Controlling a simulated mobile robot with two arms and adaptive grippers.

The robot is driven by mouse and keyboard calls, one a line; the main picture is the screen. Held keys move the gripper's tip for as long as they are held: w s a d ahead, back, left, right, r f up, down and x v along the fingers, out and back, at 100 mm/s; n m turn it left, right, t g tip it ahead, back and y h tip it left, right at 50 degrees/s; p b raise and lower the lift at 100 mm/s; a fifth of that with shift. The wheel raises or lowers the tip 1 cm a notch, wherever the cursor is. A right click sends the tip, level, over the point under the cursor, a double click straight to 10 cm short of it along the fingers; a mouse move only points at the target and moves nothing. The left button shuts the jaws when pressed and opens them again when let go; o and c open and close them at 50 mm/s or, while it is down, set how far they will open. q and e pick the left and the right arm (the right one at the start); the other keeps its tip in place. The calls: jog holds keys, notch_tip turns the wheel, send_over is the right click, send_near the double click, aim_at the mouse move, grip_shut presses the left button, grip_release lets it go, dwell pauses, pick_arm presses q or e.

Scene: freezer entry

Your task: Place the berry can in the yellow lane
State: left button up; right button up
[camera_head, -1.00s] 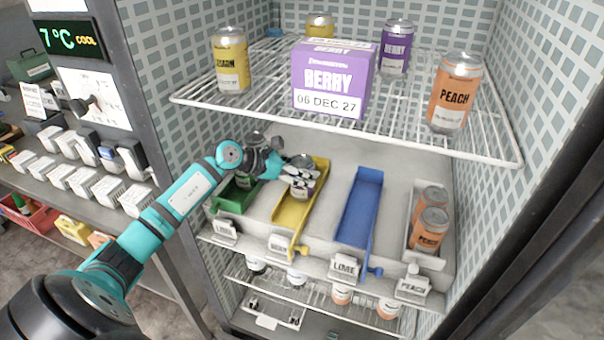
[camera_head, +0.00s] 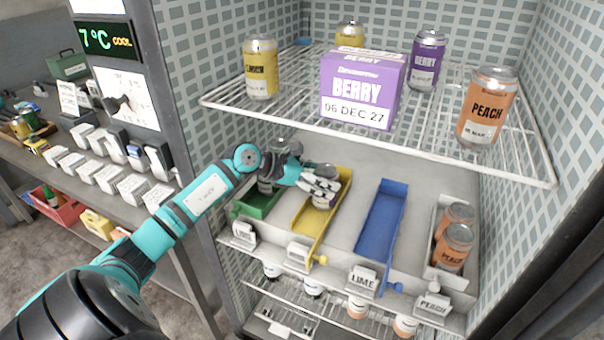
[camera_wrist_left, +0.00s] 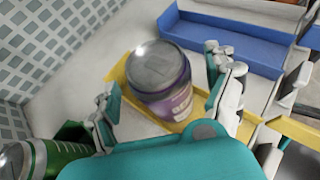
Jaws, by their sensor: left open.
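A berry can with a purple label and silver lid (camera_wrist_left: 165,82) stands at the yellow lane (camera_head: 311,225), and its lid also shows in the head view (camera_head: 325,171). My left gripper (camera_head: 318,184) is at this can with its fingers apart. In the left wrist view the can stands between the spread fingers (camera_wrist_left: 165,95), with a visible gap on the left. The fingers hide part of the can in the head view. Another purple berry can (camera_head: 426,62) stands on the upper wire shelf. My right gripper is not in view.
The wire shelf (camera_head: 230,108) overhangs the lanes, carrying a berry box (camera_head: 360,88), yellow cans and a peach can (camera_head: 487,106). A green lane (camera_head: 258,203) holding a can lies left, and an empty blue lane (camera_head: 383,220) right. Peach cans (camera_head: 454,246) stand farther right.

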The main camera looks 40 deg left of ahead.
pick_arm(q)
jog(key=b+v, duration=0.4)
jog(key=v, duration=0.6)
jog(key=shift+s, duration=0.25)
jog(key=shift+a+r, duration=0.1)
dwell(0.6)
